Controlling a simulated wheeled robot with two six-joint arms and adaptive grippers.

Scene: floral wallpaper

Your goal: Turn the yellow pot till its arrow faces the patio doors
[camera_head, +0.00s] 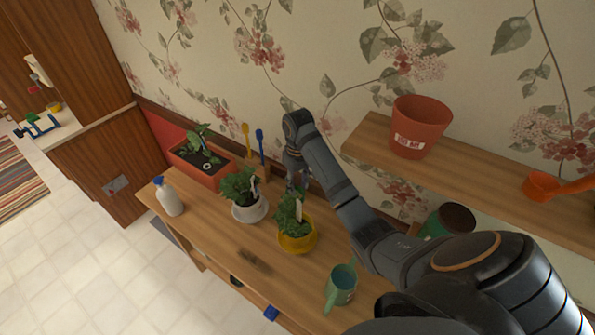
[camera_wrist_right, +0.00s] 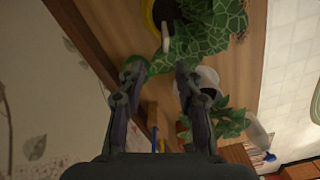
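The yellow pot (camera_head: 297,243) stands upright on the wooden bench, holding a leafy green plant (camera_head: 291,212) with a pale tag. I cannot make out an arrow on it. My right gripper (camera_head: 297,188) points down just behind the plant, near the wall. In the right wrist view the gripper (camera_wrist_right: 160,72) is open with nothing between its fingers. There the yellow pot's rim (camera_wrist_right: 148,14) is at the top edge, beyond the fingertips, and leaves partly cover it. My left gripper is not in view. I cannot identify the patio doors.
A white pot (camera_head: 249,213) with a plant stands left of the yellow pot. A terracotta planter (camera_head: 222,175), spray bottle (camera_head: 170,199) and green watering can (camera_head: 342,285) are also on the bench (camera_head: 215,243). A shelf (camera_head: 470,183) above holds a terracotta pot (camera_head: 418,128).

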